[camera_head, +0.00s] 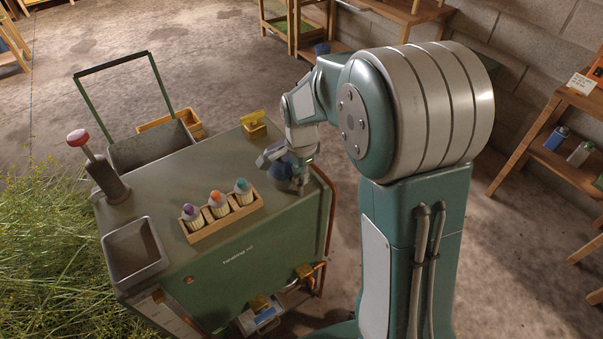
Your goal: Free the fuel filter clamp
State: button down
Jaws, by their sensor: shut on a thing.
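My gripper (292,178) is at the right end of the green still's top (165,205), pointing down. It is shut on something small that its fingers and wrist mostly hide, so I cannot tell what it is. On the still's front, low at the right, a brass-coloured fitting (304,271) sits beside an orange-brown pipe. Another brass-coloured part (260,304) is lower to the left, above a pale tray-like piece with a blue item. I cannot tell for sure which of these is the fuel filter clamp. My gripper is above and apart from both.
A wooden rack (222,223) with several capped bottles stands on the still top. A red-knobbed lever (77,139), a grey tray (134,250) and a yellow piece (253,121) are near its edges. Cut herbs (45,245) lie left. A wooden shelf (548,130) stands right.

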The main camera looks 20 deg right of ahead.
aim_at(299, 174)
jog(key=shift+a+f+m, duration=0.1)
jog(key=shift+m, duration=0.2)
jog(key=c, duration=0.6)
grip_release()
jog(key=shift+c, duration=0.2)
jog(key=shift+a, duration=0.1)
notch_tip(299, 174, up, 12)
